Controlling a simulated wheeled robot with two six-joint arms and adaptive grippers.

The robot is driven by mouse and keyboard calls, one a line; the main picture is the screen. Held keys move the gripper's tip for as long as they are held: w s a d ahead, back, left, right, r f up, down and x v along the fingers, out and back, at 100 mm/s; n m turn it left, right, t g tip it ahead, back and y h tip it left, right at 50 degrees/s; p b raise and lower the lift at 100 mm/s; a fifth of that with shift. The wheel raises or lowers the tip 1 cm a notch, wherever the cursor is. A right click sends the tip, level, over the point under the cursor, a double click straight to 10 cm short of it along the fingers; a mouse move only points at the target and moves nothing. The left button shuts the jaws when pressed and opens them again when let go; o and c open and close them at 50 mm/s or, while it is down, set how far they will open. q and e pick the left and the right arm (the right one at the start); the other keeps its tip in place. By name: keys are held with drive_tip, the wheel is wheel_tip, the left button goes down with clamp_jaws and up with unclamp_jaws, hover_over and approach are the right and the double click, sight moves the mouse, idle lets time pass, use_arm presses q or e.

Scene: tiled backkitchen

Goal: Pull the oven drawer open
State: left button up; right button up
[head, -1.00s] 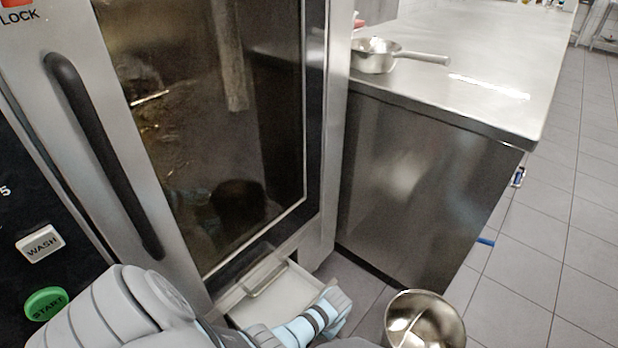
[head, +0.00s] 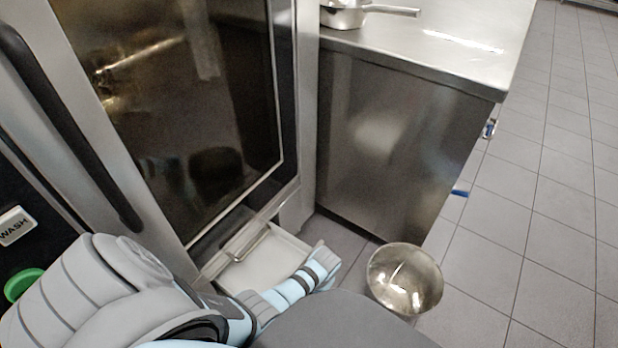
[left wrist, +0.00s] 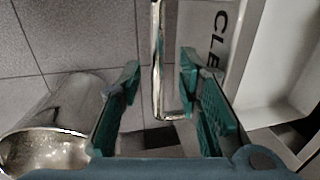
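The oven drawer (head: 270,262) is a pale, shallow tray under the oven door, and it stands partly out. A silver bar loop (head: 247,243) shows at its oven side. In the left wrist view the drawer (left wrist: 222,25) is on the right, with part of a printed word on its front. Its thin metal handle (left wrist: 157,60) runs down the middle of that view. My left gripper (left wrist: 160,68) is open, with its teal fingers on either side of the handle and visible gaps. In the head view my left arm hides the drawer's front. My right gripper is not in view.
A metal bucket (head: 404,278) stands on the tiled floor just right of the drawer; it also shows in the left wrist view (left wrist: 60,115). A steel counter (head: 395,140) with a saucepan (head: 343,15) is beyond it.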

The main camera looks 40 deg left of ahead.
use_arm(q)
wheel_tip(320, 180, up, 9)
drive_tip(key=shift+r, duration=0.1)
idle(0.5)
